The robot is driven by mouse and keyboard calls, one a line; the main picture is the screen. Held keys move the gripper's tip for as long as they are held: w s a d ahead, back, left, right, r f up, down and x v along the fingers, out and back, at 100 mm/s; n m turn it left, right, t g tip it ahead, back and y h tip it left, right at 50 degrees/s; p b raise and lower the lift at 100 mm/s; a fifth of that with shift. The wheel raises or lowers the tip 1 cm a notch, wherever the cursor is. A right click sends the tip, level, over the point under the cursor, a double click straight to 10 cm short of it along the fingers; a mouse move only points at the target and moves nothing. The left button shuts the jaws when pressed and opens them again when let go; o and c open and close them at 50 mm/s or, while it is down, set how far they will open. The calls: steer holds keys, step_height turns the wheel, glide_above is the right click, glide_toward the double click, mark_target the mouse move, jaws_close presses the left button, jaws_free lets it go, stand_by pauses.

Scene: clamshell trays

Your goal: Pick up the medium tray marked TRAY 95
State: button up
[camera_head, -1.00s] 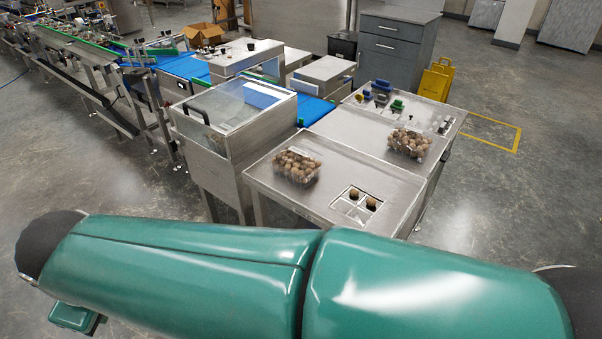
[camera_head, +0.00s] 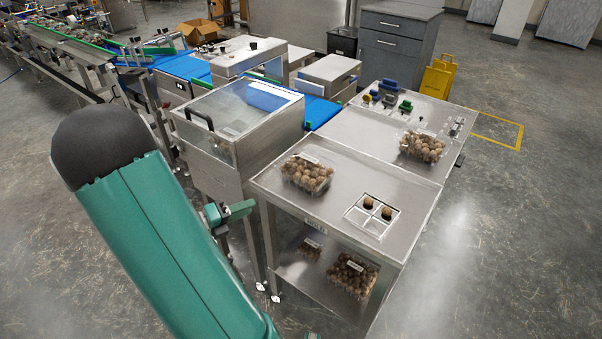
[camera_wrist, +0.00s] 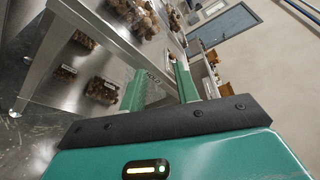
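Several clear clamshell trays hold brown round items, and their labels are too small to read, so I cannot tell which is TRAY 95. One tray (camera_head: 308,174) sits on the near steel tabletop and another (camera_head: 422,146) on the farther top. A larger tray (camera_head: 352,274) and a smaller-looking one (camera_head: 311,246) are on the lower shelf. Trays also show on the shelf in the wrist view (camera_wrist: 101,90). My gripper (camera_wrist: 160,75) is open and empty, its two green fingers apart, beside the table and touching no tray.
The steel table (camera_head: 345,160) has an inset compartment box (camera_head: 371,216) with dark round items. A lidded steel machine (camera_head: 235,125) stands left of it. A sign reading HOLD (camera_wrist: 152,77) is on the table edge. Floor at the right is clear.

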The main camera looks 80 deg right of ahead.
steer(key=s+d+f+n, duration=0.1)
steer(key=s+d, duration=0.1)
steer(key=d, duration=0.1)
steer(key=s+d+f+n+h, duration=0.1)
steer(key=s+d+n, duration=0.1)
steer(key=d, duration=0.2)
steer(key=s+d+f+n+h, duration=0.1)
steer(key=s+d+n, duration=0.1)
steer(key=d, duration=0.1)
steer(key=shift+s+d+f, duration=0.1)
steer(key=shift+d+f, duration=0.05)
steer(key=shift+f, duration=0.25)
steer(key=shift+x, duration=3.05)
steer(key=shift+w+d+r, duration=0.15)
steer(key=shift+w, duration=0.05)
jaws_close()
steer(key=shift+r, duration=0.1)
